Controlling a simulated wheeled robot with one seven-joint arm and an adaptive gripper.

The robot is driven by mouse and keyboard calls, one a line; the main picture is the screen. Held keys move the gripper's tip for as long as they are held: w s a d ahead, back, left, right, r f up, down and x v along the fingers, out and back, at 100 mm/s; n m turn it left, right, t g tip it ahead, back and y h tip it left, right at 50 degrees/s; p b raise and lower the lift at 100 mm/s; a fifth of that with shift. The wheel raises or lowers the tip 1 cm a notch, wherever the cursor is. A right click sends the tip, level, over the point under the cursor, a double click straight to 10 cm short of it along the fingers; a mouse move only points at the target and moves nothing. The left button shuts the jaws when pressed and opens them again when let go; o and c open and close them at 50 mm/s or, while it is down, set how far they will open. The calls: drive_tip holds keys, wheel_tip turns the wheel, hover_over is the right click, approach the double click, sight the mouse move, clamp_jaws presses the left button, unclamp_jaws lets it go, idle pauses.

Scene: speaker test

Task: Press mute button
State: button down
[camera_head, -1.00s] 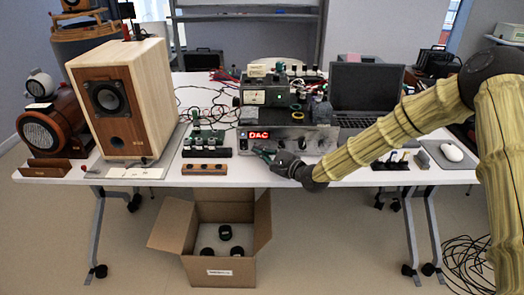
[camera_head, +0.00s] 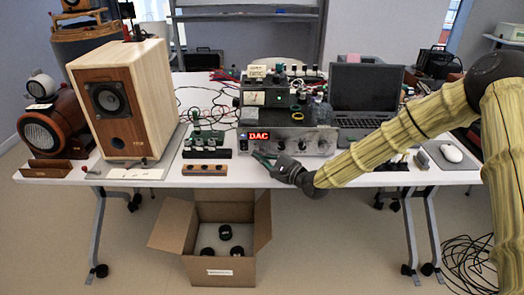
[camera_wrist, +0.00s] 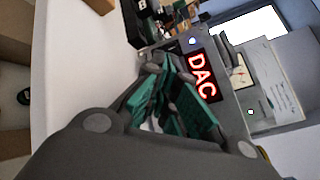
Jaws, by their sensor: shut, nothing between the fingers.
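A silver DAC unit (camera_head: 318,143) with a lit red "DAC" display (camera_head: 257,135) and several knobs on its front stands near the table's front edge. In the wrist view, the display (camera_wrist: 202,77) fills the middle right, with a small round lit spot (camera_wrist: 192,41) at one end and another (camera_wrist: 250,112) below it. I cannot tell which control is the mute button. My gripper (camera_head: 258,157) is shut and empty, in front of and just below the display. Its green-padded fingers (camera_wrist: 165,80) also show in the wrist view, beside the unit's front; contact cannot be told.
A wooden block with knobs (camera_head: 205,170) and a small green-topped device (camera_head: 207,145) sit left of the unit. A large speaker (camera_head: 120,100) stands further left. A laptop (camera_head: 365,90) is behind right, and a cardboard box (camera_head: 217,270) is on the floor below.

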drive_tip(key=shift+s+p, duration=0.45)
drive_tip(key=shift+s, duration=1.75)
